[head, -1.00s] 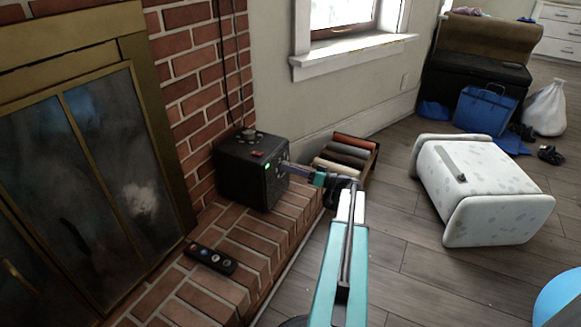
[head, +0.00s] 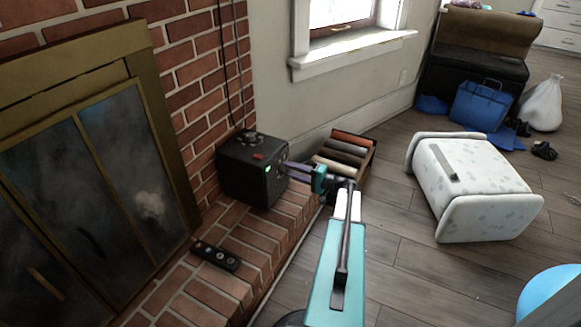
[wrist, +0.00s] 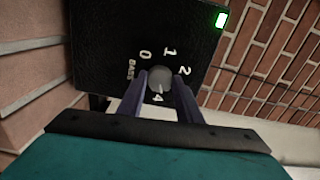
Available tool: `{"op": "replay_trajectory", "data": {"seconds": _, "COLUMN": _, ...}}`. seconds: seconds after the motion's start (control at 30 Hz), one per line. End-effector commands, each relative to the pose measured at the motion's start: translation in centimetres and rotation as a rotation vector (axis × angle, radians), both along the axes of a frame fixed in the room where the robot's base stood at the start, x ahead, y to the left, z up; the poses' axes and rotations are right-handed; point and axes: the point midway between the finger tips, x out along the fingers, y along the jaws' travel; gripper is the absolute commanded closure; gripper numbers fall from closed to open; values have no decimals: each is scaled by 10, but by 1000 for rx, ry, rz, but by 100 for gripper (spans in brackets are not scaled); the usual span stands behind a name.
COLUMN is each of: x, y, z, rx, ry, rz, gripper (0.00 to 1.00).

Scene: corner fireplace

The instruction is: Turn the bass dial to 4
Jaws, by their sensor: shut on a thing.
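The black speaker box (head: 243,180) stands on the brick hearth, with a green light on its front. In the wrist view, its panel (wrist: 105,28) carries the label BASS and the white numbers 0, 1, 2 and 4. The grey bass dial (wrist: 159,79) sits between the two fingers of my gripper (wrist: 160,92), which is shut on it. A pale mark on the dial's lower part appears to face the 4. The 3 is not visible, and the right finger covers the panel there. In the head view, my gripper (head: 296,168) reaches the speaker's front from the right.
A black remote (head: 215,256) lies on the brick hearth (head: 262,235) in front of the speaker. A crate of rolled cloths (head: 363,152) stands behind my gripper. A white patterned stool (head: 472,187) lies to the right. The glass fireplace doors (head: 70,200) are at left.

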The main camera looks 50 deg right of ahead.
Motion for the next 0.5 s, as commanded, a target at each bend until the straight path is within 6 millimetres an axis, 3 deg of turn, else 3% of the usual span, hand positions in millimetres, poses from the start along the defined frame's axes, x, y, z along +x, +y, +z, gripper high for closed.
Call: {"op": "replay_trajectory", "data": {"seconds": 0.5, "x": -1, "y": 3, "z": -2, "rx": 176, "ry": 54, "rz": 7, "gripper": 91}}
